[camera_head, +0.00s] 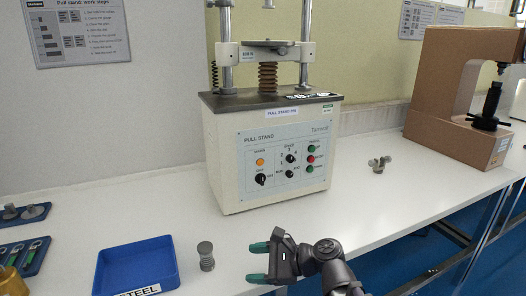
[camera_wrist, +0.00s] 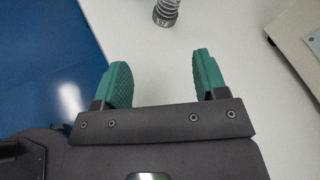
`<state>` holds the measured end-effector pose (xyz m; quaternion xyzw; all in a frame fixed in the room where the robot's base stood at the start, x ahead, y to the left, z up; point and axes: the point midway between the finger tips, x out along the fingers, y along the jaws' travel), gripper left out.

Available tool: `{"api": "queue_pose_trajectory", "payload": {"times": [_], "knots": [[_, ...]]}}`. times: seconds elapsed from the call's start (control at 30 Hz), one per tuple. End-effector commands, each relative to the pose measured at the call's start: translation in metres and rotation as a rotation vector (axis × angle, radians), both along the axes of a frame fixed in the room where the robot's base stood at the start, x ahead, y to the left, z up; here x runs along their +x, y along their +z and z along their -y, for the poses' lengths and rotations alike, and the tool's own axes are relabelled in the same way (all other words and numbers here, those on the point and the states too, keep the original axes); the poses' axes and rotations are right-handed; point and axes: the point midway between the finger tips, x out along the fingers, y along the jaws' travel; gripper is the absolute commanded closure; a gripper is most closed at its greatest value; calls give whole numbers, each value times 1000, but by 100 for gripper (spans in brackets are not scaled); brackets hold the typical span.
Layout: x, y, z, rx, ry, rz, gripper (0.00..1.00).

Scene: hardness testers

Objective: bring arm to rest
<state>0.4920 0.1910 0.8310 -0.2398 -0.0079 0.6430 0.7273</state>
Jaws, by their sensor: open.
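My gripper (camera_head: 258,262) is open and empty, with green pads on its two fingers. It is above the front part of the white bench, in front of the pull stand (camera_head: 228,160). In the wrist view my gripper (camera_wrist: 160,84) has nothing between its fingers. A small grey ribbed cylinder (camera_head: 206,256) stands upright on the bench to the left of the fingertips, apart from them. A coil-like piece with a dark marked base (camera_wrist: 166,14) shows beyond the fingers in the wrist view, cut off by the top edge.
A blue tray labelled STEEL (camera_head: 136,268) lies at the front left. Blue holders with small parts (camera_head: 24,212) are at the far left. A brown tester (camera_head: 444,110) stands at the right. A small grey part (camera_head: 379,164) lies on otherwise clear bench (camera_head: 350,205).

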Motion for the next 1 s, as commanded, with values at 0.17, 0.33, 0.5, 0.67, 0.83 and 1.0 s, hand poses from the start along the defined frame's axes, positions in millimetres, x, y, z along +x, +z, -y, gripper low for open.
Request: {"api": "queue_pose_trajectory", "payload": {"times": [0.17, 0.33, 0.5, 0.67, 0.83, 1.0], "knots": [[-13, 60, 65, -626, 367, 435, 34], [-27, 93, 152, -1065, 898, 634, 34], [-34, 102, 190, -1189, 1158, 651, 34], [-35, 97, 192, -1195, 1174, 653, 34], [-34, 97, 192, -1195, 1171, 652, 34], [-34, 97, 192, -1195, 1171, 653, 34]]}}
